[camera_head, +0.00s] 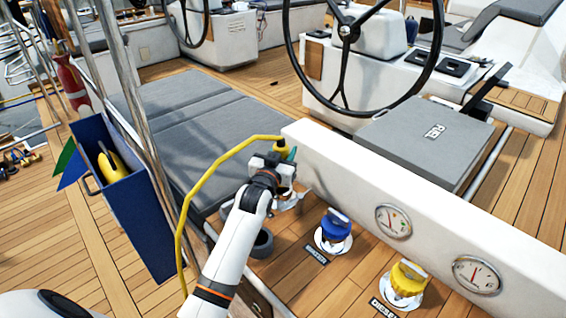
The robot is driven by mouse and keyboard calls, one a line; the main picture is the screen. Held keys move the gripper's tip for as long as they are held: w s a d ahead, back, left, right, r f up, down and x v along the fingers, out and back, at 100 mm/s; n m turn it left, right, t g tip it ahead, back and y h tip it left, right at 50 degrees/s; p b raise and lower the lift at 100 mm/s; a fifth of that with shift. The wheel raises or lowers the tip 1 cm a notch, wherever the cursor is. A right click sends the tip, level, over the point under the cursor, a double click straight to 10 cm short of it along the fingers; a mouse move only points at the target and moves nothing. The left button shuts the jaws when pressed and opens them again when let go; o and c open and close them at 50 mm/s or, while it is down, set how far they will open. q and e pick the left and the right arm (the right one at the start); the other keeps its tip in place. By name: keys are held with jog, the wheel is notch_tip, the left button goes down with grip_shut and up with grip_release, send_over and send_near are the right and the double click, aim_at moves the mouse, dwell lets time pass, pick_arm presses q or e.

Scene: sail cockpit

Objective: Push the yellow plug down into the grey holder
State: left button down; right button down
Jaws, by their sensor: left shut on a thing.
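The yellow plug (281,145) is at the end of a curved yellow cable (205,172), against the left end of the white ledge. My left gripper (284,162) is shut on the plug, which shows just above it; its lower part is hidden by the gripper. Right below the gripper a pale round fitting (290,202) on the deck is partly covered. I cannot tell whether this is the grey holder, nor whether the plug touches it. My right gripper is not in view.
A blue-capped fitting (334,226) and a yellow-capped fitting (407,279) stand on the deck to the right. The white ledge (400,200) with two gauges runs behind them. Dark grey rings (262,244) lie beside my arm. A blue box (130,205) hangs at left.

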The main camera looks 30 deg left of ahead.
pick_arm(q)
notch_tip(320, 180, up, 7)
jog(key=shift+r+p, duration=0.15)
jog(key=shift+p, duration=0.3)
notch_tip(320, 180, up, 3)
jog(key=p, duration=0.3)
jog(key=shift+f, duration=0.25)
